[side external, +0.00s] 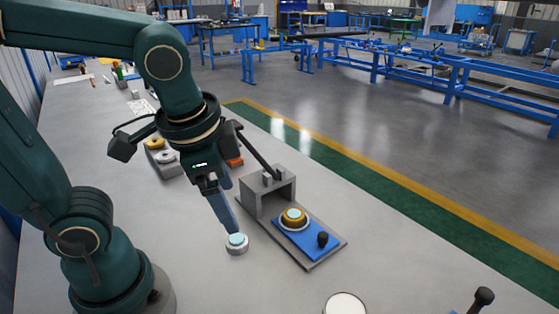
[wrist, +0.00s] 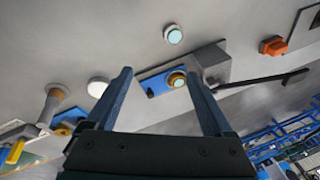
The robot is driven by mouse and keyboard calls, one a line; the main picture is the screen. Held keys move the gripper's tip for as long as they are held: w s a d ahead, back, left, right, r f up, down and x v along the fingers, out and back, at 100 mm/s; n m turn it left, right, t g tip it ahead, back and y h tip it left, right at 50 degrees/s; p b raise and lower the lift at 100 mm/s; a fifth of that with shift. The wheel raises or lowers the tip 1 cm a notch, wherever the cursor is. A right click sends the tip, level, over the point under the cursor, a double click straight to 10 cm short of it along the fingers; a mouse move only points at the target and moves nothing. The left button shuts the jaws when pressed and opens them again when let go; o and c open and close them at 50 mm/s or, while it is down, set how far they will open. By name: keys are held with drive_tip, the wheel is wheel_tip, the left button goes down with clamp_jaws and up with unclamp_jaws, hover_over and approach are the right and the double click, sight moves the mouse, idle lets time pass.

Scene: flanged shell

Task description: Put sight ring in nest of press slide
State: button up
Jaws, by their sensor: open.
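A brass-coloured ring with a pale teal centre (side external: 294,215), which looks like the sight ring, sits on the blue press slide (side external: 315,250). The ring also shows in the wrist view (wrist: 177,79), beside the right finger. I cannot tell how deep it sits, and the nest beneath it is hidden. My gripper (side external: 235,231) is open and empty, pointing down to the left of the press. In the side view its tips overlap a white disc with a teal top (side external: 237,243). In the wrist view that disc (wrist: 174,34) lies beyond the open fingers (wrist: 157,72), apart from them.
The grey press frame (side external: 270,188) with a dark lever stands behind the slide, and a black knob (side external: 322,239) is on the slide's front. A tray with rings (side external: 160,157) is at the left. A white round part (side external: 346,304) is at the front. Bench space around the disc is clear.

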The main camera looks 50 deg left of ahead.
drive_tip(key=shift+s+d+n+t+h, duration=0.15)
drive_tip(key=shift+s+n+t+h, duration=0.35)
drive_tip(key=shift+n, duration=0.75)
drive_tip(key=shift+s+d+n+t+h, duration=0.2)
drive_tip(key=shift+s+n+t, duration=0.5)
drive_tip(key=shift+n, duration=0.55)
